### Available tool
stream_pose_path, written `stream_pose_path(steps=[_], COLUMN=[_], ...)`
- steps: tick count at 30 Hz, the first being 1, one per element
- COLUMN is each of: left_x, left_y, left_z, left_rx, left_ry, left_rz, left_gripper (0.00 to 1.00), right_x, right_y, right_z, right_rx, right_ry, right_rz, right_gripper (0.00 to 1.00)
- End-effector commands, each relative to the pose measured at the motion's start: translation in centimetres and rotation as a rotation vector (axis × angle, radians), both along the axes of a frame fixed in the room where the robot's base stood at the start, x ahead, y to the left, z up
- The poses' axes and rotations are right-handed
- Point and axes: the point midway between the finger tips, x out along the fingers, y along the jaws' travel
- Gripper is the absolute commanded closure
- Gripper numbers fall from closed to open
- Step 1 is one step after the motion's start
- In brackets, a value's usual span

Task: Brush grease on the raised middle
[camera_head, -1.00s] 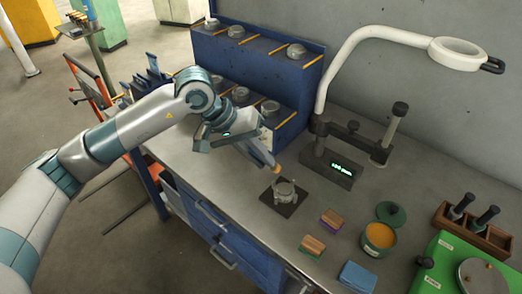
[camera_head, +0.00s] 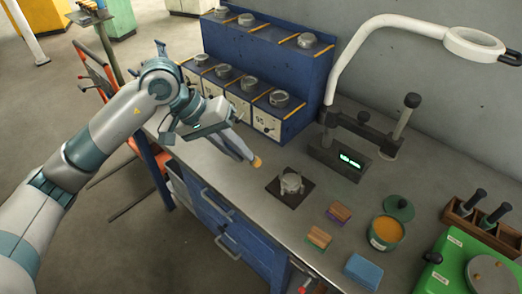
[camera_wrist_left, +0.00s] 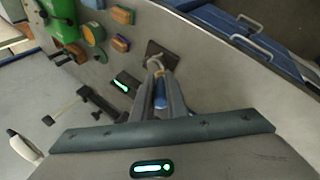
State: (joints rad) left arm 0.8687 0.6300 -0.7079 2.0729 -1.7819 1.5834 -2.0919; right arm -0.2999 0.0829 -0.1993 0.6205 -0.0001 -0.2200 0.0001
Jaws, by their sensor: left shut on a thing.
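A round grey metal part (camera_head: 291,183) with a raised middle sits on a dark square plate (camera_head: 275,187) on the bench. My left gripper (camera_head: 247,153) is shut on a slim tool, seemingly a brush, with a tan tip (camera_head: 258,162). The tip is up and left of the metal part in the head view, apart from it. In the left wrist view, the gripper (camera_wrist_left: 162,82) is closed around a blue handle (camera_wrist_left: 160,96), in line with the dark plate (camera_wrist_left: 152,47). A green tin of orange grease (camera_head: 386,231) stands open to the right. My right gripper is not in view.
The tin's green lid (camera_head: 399,208) lies behind it. Two small brushes or blocks (camera_head: 319,237) and a blue sponge-like block (camera_head: 363,271) lie at the front. A lamp stand (camera_head: 345,155) and blue rack (camera_head: 262,75) stand behind. A green machine (camera_head: 450,265) is at right.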

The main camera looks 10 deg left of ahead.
Motion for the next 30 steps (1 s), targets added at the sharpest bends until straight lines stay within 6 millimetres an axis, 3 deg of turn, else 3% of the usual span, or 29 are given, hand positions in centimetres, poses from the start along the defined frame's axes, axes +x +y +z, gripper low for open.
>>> stream_pose_path(steps=[6,12,30], left_x=[-2.5,-4.0,-4.2], left_y=[6.0,9.2,9.8], left_z=[-0.2,-0.1,0.0], left_rx=[0.009,0.029,0.034], left_ry=[-0.004,-0.014,-0.015], left_rz=[0.029,0.044,0.046], left_gripper=[1.0,1.0,1.0], right_x=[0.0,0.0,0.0], right_y=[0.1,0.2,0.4], right_z=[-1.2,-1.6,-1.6], right_rx=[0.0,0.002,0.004], right_ry=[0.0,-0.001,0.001], right_rz=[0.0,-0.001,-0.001], right_gripper=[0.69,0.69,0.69])
